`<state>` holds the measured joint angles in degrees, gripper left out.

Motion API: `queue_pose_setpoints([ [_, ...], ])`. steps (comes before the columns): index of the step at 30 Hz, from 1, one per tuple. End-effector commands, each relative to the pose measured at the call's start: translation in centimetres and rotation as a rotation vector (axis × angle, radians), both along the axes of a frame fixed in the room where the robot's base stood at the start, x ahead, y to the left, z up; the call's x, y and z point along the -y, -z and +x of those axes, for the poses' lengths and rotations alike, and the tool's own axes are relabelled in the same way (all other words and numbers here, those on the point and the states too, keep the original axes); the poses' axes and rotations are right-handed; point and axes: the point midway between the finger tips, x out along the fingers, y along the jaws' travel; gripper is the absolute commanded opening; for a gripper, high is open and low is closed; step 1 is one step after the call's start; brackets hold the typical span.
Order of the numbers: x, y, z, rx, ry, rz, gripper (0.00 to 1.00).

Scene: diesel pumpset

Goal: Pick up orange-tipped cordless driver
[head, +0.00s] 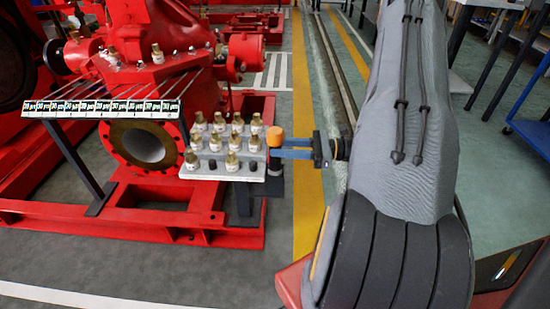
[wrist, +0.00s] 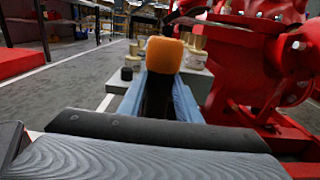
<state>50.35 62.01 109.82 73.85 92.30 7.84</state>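The orange-tipped cordless driver shows its orange end (head: 275,136) at the right end of a pale shelf, with a dark part below it. In the wrist view the orange block (wrist: 164,54) stands straight ahead, above a dark body. My gripper (head: 288,147) reaches in from the right with its blue fingers at the driver. In the wrist view the blue fingers (wrist: 158,92) lie on both sides of the dark body, just below the orange end. I cannot tell whether they press on it. The driver's lower part is mostly hidden.
Several brass-topped fittings (head: 220,142) stand on the pale shelf (head: 222,173) close left of the driver. A red pump (head: 150,60) with an open flange (head: 143,146) and a row of labelled tags (head: 100,107) is further left. The floor right of the shelf is clear.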

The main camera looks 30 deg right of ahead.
Motion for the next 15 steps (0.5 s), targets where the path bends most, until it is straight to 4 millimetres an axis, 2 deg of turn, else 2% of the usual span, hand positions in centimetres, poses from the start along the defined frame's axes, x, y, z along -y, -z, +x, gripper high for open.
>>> queue_pose_setpoints([
  [10, 0.0, -0.1, 0.0, 0.001, 0.000, 0.000, 0.00],
  [15, 0.0, -1.3, 0.0, 0.002, 0.000, 0.000, 0.00],
])
